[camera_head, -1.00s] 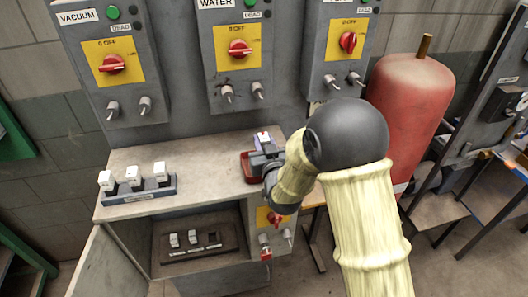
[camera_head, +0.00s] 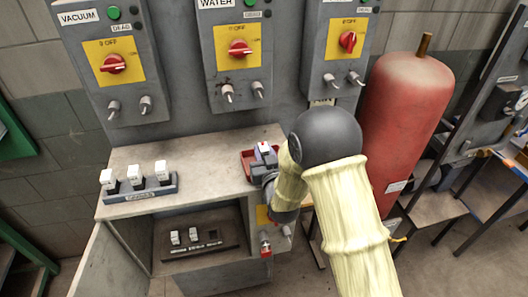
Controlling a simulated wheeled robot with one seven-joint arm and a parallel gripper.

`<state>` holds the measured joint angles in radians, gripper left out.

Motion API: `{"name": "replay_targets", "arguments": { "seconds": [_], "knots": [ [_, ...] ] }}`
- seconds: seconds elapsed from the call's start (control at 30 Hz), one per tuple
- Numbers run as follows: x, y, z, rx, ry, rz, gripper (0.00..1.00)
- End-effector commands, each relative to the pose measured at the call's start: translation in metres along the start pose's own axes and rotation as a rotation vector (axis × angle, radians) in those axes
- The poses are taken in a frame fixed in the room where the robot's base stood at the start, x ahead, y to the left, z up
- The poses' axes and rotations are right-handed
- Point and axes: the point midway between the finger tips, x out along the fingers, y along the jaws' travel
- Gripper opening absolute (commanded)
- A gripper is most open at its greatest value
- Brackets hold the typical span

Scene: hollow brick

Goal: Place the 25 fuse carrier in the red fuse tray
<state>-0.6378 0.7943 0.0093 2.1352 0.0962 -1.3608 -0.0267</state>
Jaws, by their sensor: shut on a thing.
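The red fuse tray (camera_head: 247,160) sits on the right part of the grey cabinet top, partly hidden by my gripper. My gripper (camera_head: 265,154) is over the tray, shut on a small fuse carrier (camera_head: 264,147) with a pale, purplish face. Its rating is too small to read. I cannot tell whether the carrier touches the tray floor. Three white fuse carriers (camera_head: 135,174) stand upright in a dark rack (camera_head: 142,192) at the left of the cabinet top.
Below, the open cabinet holds a dark fuse base (camera_head: 205,249) with small white carriers. Grey switch boxes with red knobs (camera_head: 239,48) stand behind. A red cylinder (camera_head: 408,110) stands right of my arm. The cabinet top (camera_head: 210,165) between rack and tray is clear.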

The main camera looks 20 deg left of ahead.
Motion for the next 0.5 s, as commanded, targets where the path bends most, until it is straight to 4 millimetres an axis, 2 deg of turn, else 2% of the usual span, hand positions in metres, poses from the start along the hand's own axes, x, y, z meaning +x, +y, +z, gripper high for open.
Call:
{"name": "replay_targets", "arguments": {
  "seconds": [0.03, 0.07, 0.13, 0.5],
  "knots": [
    [0.0, 0.0001, 0.0022, 0.0, 0.001, 0.0, 0.0],
    [-0.0001, 0.0001, 0.0012, 0.0, 0.0, 0.0, 0.31],
    [-0.0001, 0.0001, 0.001, 0.0, -0.001, 0.0, 0.45],
    [-0.0001, 0.0001, -0.001, 0.0, -0.001, 0.0, 0.47]
  ]
}}
